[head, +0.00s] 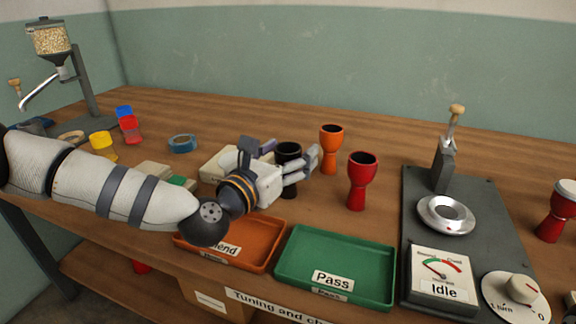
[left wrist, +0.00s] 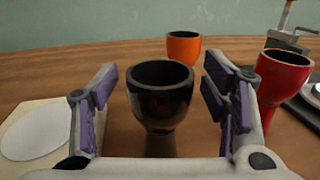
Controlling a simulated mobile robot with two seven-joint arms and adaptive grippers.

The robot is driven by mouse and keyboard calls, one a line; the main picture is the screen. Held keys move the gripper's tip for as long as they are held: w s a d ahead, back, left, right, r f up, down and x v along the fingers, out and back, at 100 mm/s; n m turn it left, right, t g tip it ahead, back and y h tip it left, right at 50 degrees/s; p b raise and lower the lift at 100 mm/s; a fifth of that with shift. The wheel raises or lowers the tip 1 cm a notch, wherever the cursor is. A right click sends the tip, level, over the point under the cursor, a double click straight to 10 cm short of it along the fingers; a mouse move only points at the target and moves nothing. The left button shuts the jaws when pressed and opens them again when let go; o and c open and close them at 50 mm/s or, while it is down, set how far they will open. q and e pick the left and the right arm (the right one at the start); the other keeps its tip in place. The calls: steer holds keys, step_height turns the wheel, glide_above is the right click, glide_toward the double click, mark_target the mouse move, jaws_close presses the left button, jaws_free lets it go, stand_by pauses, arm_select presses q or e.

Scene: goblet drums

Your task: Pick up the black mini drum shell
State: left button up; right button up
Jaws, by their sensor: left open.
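The black mini drum shell (left wrist: 160,98) stands upright on the wooden table. In the left wrist view it is between the two open fingers of my left gripper (left wrist: 162,105), with a gap on either side. In the head view the black shell (head: 289,152) is partly hidden behind my left gripper (head: 290,172), which reaches it from the left. My left gripper is open and holds nothing. The lower part of the shell is hidden by the gripper body in the wrist view. My right gripper is not in view.
An orange shell (head: 331,148) stands just behind, and a red shell (head: 362,182) stands to the right. An orange tray (head: 262,262) and a green Pass tray (head: 386,268) lie in front. A grey gauge station (head: 490,205) stands at the right.

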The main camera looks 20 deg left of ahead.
arm_select(q)
steer(key=c, duration=1.3)
